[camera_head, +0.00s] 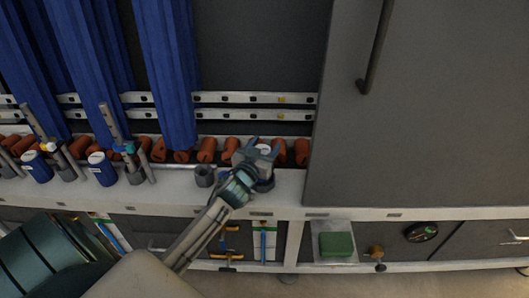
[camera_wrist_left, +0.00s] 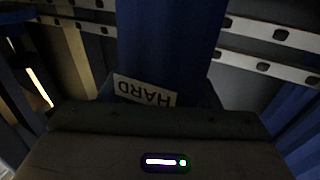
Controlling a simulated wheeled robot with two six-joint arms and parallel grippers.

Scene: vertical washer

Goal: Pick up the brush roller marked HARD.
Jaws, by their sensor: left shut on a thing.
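My left gripper (camera_head: 262,150) is shut on a small roller above the white ledge on the right side of the row. In the wrist view a white label reading HARD (camera_wrist_left: 145,92), upside down, shows right beyond the gripper's dark body. Dark blue surface shows around the label; most of the roller is hidden by the gripper. In the head view only a bit of white shows between the fingers. My right gripper is not in view.
Two blue canisters with white tops (camera_head: 102,168) and (camera_head: 36,165) stand at left beside upright tubes. A grey cup (camera_head: 204,176) is just left of my gripper. Orange cylinders (camera_head: 207,150) line the back; tall blue brushes (camera_head: 165,70) hang behind. A grey door (camera_head: 420,110) stands right.

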